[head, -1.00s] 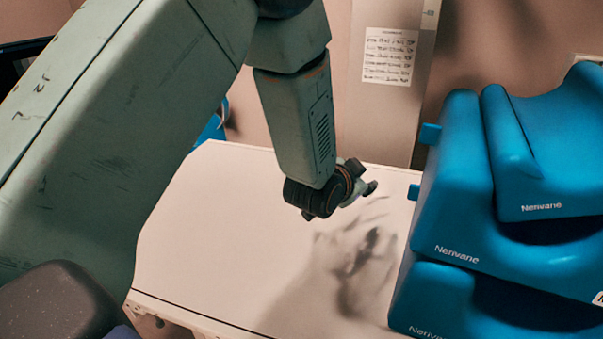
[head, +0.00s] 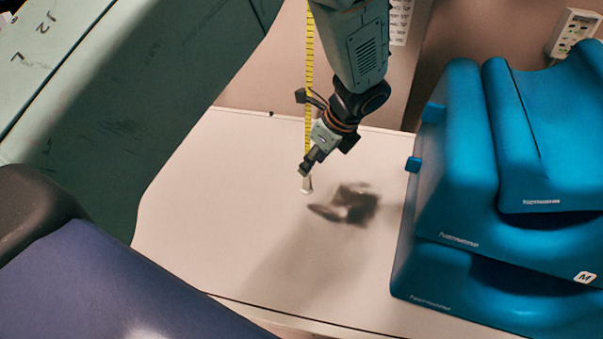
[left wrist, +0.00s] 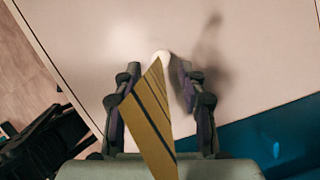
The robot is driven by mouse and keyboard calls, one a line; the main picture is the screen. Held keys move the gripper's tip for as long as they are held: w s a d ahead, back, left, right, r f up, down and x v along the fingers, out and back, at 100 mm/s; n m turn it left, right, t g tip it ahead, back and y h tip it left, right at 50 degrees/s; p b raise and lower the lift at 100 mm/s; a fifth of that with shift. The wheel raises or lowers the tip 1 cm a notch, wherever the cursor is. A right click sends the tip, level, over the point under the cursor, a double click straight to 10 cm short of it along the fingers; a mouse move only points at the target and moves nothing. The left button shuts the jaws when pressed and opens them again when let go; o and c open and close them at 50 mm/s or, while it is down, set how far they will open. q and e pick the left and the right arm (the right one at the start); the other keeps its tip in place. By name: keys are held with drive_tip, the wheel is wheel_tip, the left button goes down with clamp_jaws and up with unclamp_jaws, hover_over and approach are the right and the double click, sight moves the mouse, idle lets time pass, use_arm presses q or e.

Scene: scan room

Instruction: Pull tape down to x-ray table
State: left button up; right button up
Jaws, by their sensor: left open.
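A yellow measuring tape (head: 309,80) with dark marks hangs straight down over the white x-ray table (head: 215,190). Its white end tab (head: 307,186) is just above or at the tabletop; I cannot tell if it touches. My left gripper (head: 308,166) is at the tape's lower end, low over the table. In the left wrist view, the tape (left wrist: 153,110) runs between the two spread fingers of the left gripper (left wrist: 159,72), and the white tab (left wrist: 162,57) shows at the fingertips. The tape's upper end is out of view. My right gripper is not in view.
Blue foam positioning blocks (head: 450,170) are stacked at the table's right side. A white control box (head: 574,32) is on the wall at the upper right. A posted sheet (head: 401,22) is partly hidden behind my arm. The table's left part is clear.

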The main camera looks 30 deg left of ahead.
sight(310, 174)
use_arm(q)
drive_tip(key=x, duration=0.7)
drive_tip(key=shift+d+f, duration=0.1)
drive_tip(key=shift+f, duration=0.2)
drive_tip(key=shift+d+r, duration=0.1)
drive_tip(key=shift+d, duration=0.3)
drive_tip(key=shift+s+a, duration=0.1)
drive_tip(key=shift+s, duration=0.05)
drive_tip(key=shift+c, duration=1)
drive_tip(key=shift+a, duration=0.3)
drive_tip(key=c, duration=0.3)
drive_tip(key=shift+d, duration=0.2)
clamp_jaws()
